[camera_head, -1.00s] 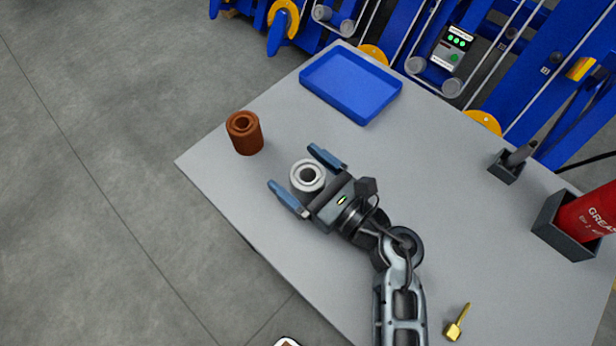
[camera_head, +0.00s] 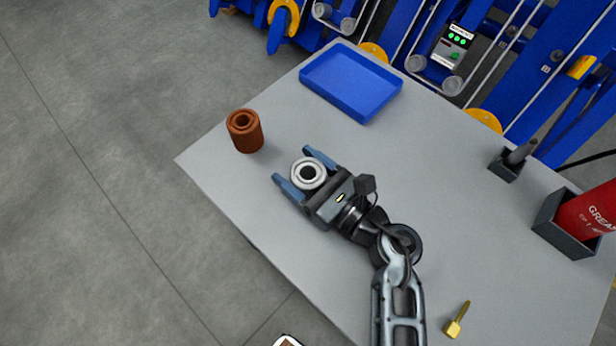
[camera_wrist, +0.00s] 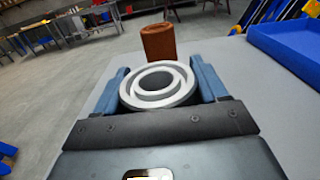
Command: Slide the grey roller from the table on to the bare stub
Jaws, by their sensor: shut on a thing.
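The grey roller (camera_head: 309,172) stands upright on the table (camera_head: 215,178), its round bore facing up. My gripper (camera_head: 305,171) is shut on it, one blue finger against each side. In the wrist view the roller (camera_wrist: 158,86) sits between the two fingers (camera_wrist: 159,88), its ringed top towards the camera. Whether its base touches the table is hidden. I cannot tell which of the stubs on the blue machine at the back is the bare one.
A brown, rusty roller (camera_head: 245,132) stands just beyond my gripper, to the left. A blue tray (camera_head: 350,82) lies at the back. A holder with a red grease tube (camera_head: 590,215) and a brass fitting (camera_head: 457,320) are to the right. The blue machine (camera_head: 440,45) stands behind the table.

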